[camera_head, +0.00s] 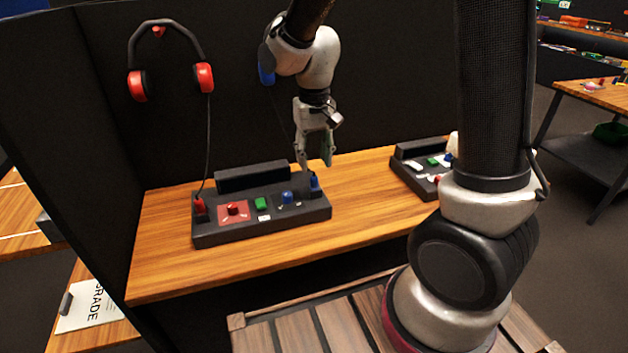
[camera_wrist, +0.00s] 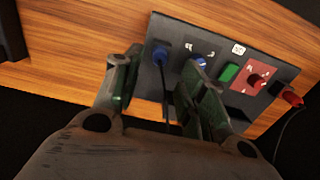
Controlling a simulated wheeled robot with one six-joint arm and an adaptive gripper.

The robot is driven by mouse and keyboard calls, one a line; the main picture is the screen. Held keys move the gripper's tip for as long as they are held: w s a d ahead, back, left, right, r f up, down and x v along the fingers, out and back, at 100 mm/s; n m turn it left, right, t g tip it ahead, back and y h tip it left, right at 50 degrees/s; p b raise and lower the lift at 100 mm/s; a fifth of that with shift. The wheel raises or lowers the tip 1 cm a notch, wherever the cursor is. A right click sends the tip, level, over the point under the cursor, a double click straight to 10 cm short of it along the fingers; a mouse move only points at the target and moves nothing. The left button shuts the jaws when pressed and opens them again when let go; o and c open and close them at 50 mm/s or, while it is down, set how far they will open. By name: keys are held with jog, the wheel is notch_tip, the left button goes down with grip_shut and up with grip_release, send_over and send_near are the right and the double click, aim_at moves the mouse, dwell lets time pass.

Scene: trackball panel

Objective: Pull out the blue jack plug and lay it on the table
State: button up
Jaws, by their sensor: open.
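The blue jack plug (camera_head: 314,183) stands upright at the right end of the black panel (camera_head: 262,228) on the table (camera_head: 165,270). In the wrist view the blue plug (camera_wrist: 160,54) lies ahead between the finger lines, with its dark cable running back between the fingers. My gripper (camera_head: 316,164) is open and points down just above the plug, its fingers apart. In the wrist view my gripper (camera_wrist: 166,68) shows one finger on each side of the plug. I cannot tell whether either finger touches it.
The panel carries a blue ball (camera_head: 287,197), a green button (camera_head: 260,204), a red knob (camera_head: 233,208) and a red plug (camera_head: 199,205) with a cable to red headphones (camera_head: 204,78). A second panel (camera_head: 418,180) stands right. Bare table lies in front and left. A black wall (camera_head: 235,120) is behind.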

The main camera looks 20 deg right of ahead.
aim_at(314, 173)
jog(key=shift+f, duration=3.3)
grip_shut()
jog(key=shift+r, duration=0.1)
jog(key=shift+r, duration=2.95)
